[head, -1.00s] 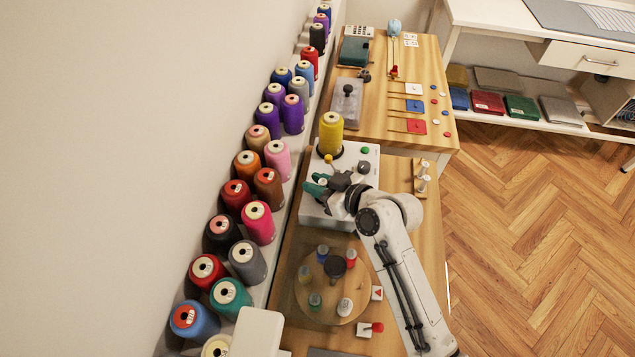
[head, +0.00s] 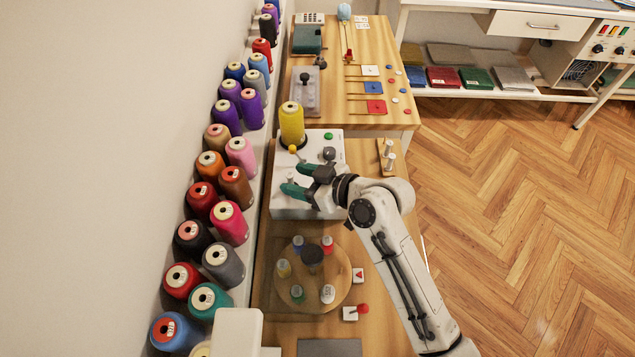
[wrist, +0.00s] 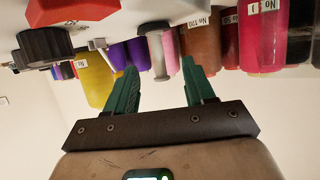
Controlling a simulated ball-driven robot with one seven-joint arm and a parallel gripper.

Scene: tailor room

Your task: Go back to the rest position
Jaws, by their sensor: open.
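My gripper (head: 292,180) is over the near left part of a white machine box (head: 283,212) on the wooden table. Beyond the fingers, the wrist view shows a grey-white peg (wrist: 157,55) and coloured thread cones. A yellow thread cone (head: 291,124) stands upright at the far left of the box, apart from my gripper. My arm reaches in from the lower right.
A row of thread cones (head: 229,223) lines the left side along the wall. A round wooden turntable (head: 325,296) with small coloured spools stands nearer. A small peg stand (head: 387,155) is at the right table edge. Open floor (head: 500,200) lies right.

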